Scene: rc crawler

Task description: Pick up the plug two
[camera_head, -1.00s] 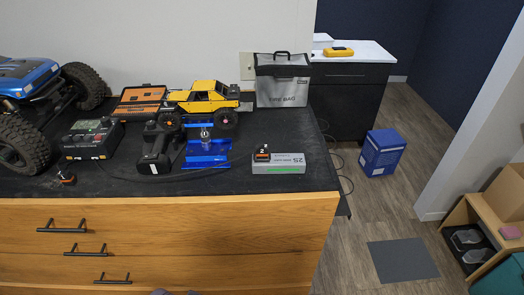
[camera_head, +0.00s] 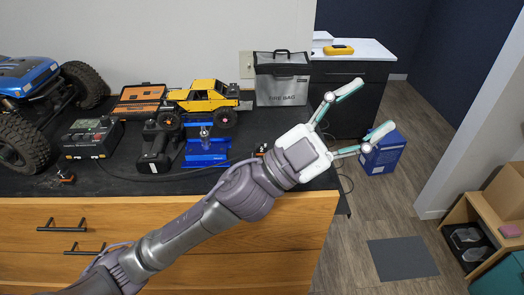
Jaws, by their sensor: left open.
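A small black and orange plug (camera_head: 262,149) shows at the edge of my left arm, at the right end of the dresser top. It is mostly hidden, and its "2" label cannot be read now. The grey battery box it was seen on earlier is covered by my arm. My left gripper (camera_head: 374,105) is open and empty, its two fingers spread past the dresser's right edge, up and right of the plug. Another small orange and black plug (camera_head: 65,176) lies near the dresser's front left. My right gripper is not in view.
A charger (camera_head: 92,138), black controller (camera_head: 158,147), blue stand (camera_head: 207,152), yellow crawler (camera_head: 205,98) and fire bag (camera_head: 282,80) crowd the black dresser top. A blue truck (camera_head: 28,75) stands far left. A blue box (camera_head: 384,155) is on the floor.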

